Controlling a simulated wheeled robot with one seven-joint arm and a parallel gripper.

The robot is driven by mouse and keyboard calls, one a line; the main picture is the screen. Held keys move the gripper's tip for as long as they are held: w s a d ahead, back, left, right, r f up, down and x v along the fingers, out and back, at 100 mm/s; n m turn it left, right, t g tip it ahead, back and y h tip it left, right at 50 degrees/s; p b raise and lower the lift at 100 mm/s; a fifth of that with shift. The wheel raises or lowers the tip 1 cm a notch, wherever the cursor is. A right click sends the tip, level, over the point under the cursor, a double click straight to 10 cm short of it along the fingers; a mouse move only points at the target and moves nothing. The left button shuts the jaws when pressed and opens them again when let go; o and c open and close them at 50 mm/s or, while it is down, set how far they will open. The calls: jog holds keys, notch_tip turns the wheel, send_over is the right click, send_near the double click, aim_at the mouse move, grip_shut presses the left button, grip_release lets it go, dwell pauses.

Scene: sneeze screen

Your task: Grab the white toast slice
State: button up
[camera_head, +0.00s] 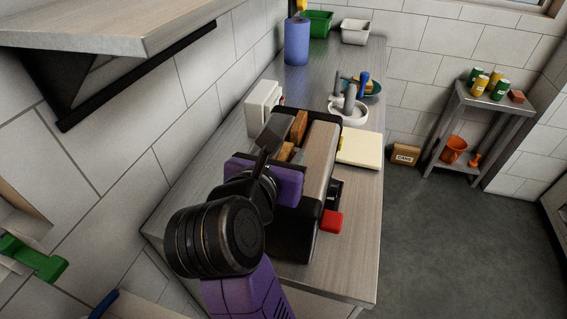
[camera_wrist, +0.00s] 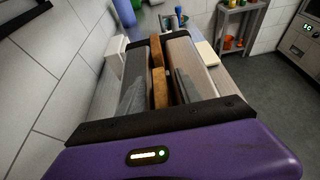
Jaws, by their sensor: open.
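A toaster (camera_head: 320,160) with black ends and pale sides stands on the counter below my gripper. Two brown-crusted toast slices stick up from it: a far slice (camera_head: 299,126) and a near slice (camera_head: 285,152). Both also show in the wrist view, the far slice (camera_wrist: 157,52) and the near slice (camera_wrist: 161,92). I see mostly crust and cannot tell which is the white one. My gripper (camera_wrist: 160,82) is open, with a grey finger on either side of the near slice. In the head view my gripper (camera_head: 271,156) partly hides the toaster.
A red lever (camera_head: 332,221) sticks out on the toaster's right. A pale board (camera_head: 359,149) and a white holder with utensils (camera_head: 348,114) stand beyond it. A white box (camera_head: 263,101) is at the wall side. A shelf (camera_head: 120,28) overhangs at upper left.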

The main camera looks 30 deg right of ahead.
grip_shut()
jog(key=shift+r, duration=0.1)
dwell(0.3)
jog(key=shift+r+b, duration=0.5)
jog(key=shift+r, duration=4.45)
